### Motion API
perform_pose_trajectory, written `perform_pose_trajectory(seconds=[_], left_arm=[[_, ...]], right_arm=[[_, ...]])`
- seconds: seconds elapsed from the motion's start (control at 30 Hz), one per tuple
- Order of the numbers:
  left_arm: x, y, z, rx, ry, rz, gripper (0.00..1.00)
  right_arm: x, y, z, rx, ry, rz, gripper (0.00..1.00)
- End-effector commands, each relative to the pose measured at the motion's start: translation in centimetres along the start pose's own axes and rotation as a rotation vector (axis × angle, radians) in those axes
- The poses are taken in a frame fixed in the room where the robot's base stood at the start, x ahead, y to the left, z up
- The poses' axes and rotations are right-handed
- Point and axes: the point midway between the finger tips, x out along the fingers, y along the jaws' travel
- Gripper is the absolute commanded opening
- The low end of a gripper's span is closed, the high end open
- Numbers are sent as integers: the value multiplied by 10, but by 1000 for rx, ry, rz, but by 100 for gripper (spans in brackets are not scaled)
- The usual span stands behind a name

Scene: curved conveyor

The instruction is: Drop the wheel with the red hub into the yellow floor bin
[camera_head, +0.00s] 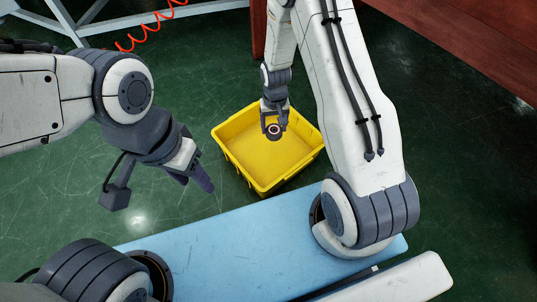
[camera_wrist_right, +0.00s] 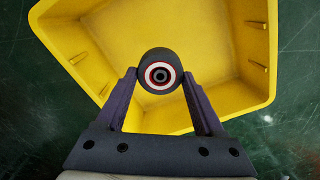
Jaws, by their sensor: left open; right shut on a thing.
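The wheel (camera_wrist_right: 161,58) has a black tyre and a red-ringed hub with a white band. It is held between the fingertips of my right gripper (camera_wrist_right: 160,82), which is shut on it. In the head view the right gripper (camera_head: 273,118) hangs down with the wheel (camera_head: 273,130) over the open yellow floor bin (camera_head: 292,183). The bin also fills much of the right wrist view (camera_wrist_right: 243,100); its visible floor looks empty. The wheel's height above the bin floor is hard to tell. My left gripper (camera_head: 200,178) is open and empty, left of the bin.
A green floor (camera_head: 440,130) surrounds the bin. A reddish-brown structure (camera_head: 470,45) stands at the upper right. A light metal frame (camera_head: 110,22) and a red coiled cable (camera_head: 143,35) are at the upper left. Open floor lies left of the bin.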

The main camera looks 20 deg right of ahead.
Motion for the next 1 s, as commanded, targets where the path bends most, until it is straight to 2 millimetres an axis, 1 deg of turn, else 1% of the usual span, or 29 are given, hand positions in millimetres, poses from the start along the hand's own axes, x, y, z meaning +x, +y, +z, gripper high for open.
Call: perform_pose_trajectory(seconds=[0.03,0.1,0.4,0.43,0.47,0.5,0.77,0.87,1.0], left_arm=[[10,-1,1,0,0,0,50],[13,-1,1,0,0,0,50],[12,-1,1,0,0,0,50],[12,-1,1,0,0,0,50],[12,-1,1,0,0,0,50],[12,-1,1,0,0,0,50],[11,-1,1,0,0,0,50],[7,0,0,0,0,0,50],[-6,0,0,0,0,0,50]], right_arm=[[9,0,0,0,1,0,13],[11,0,0,0,1,0,13],[10,0,0,0,0,0,13],[10,0,0,0,0,0,82],[10,0,0,0,0,0,93],[10,0,0,0,0,0,100],[9,0,0,0,0,0,100],[4,0,0,0,0,0,100],[-13,0,0,0,1,0,100]])
